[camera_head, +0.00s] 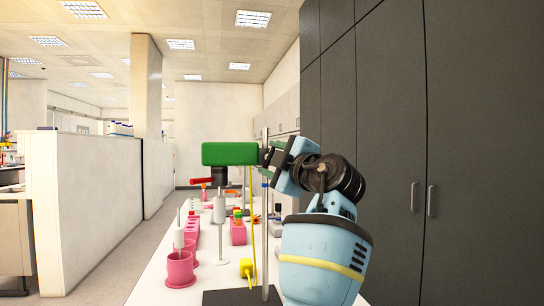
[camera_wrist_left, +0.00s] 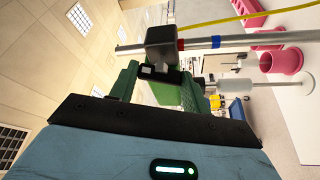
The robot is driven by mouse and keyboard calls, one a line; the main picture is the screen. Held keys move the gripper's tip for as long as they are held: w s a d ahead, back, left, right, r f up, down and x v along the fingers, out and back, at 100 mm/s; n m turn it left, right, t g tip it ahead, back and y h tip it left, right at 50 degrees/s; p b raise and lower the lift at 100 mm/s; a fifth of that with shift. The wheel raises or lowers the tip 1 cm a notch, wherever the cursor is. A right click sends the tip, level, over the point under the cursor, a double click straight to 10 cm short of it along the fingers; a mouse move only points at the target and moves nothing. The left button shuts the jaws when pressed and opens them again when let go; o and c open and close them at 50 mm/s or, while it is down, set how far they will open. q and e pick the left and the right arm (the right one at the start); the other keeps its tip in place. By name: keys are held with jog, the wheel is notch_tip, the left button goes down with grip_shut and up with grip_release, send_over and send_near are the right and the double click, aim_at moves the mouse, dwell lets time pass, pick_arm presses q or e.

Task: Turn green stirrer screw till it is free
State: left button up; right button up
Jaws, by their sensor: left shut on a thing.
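The green stirrer (camera_head: 230,153) is a box-shaped body held level near the top of an upright metal rod (camera_head: 265,220). A dark clamp (camera_head: 264,156) joins it to the rod. The clamp block also shows in the left wrist view (camera_wrist_left: 162,42), with the rod running sideways through that picture. My left gripper (camera_head: 274,157) is at the clamp's right side, opposite the stirrer body. Its jaws (camera_wrist_left: 160,72) are shut on the small stirrer screw at the clamp. The screw is mostly hidden, so how far it is turned cannot be told. My right gripper is not in view.
The white bench below holds a pink cup (camera_head: 180,268), a pink rack (camera_head: 238,232), a grey stirring stand (camera_head: 219,215) and a yellow plug (camera_head: 247,268) with its cable. Tall dark cabinets (camera_head: 425,120) close off the right. The floor on the left is clear.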

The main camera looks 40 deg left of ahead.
pick_arm(q)
jog(key=n, duration=0.1)
jog(key=n+g+p, duration=0.1)
jog(key=shift+r+n+h, duration=0.3)
jog(key=shift+r+h, duration=0.1)
jog(key=shift+n+p, duration=0.75)
jog(key=shift+n, duration=0.25)
jog(key=shift+h, duration=0.3)
jog(key=o, duration=1)
jog(key=shift+f, duration=0.2)
jog(key=v, duration=0.7)
jog(key=shift+d+b, duration=0.35)
jog(key=shift+d, duration=0.05)
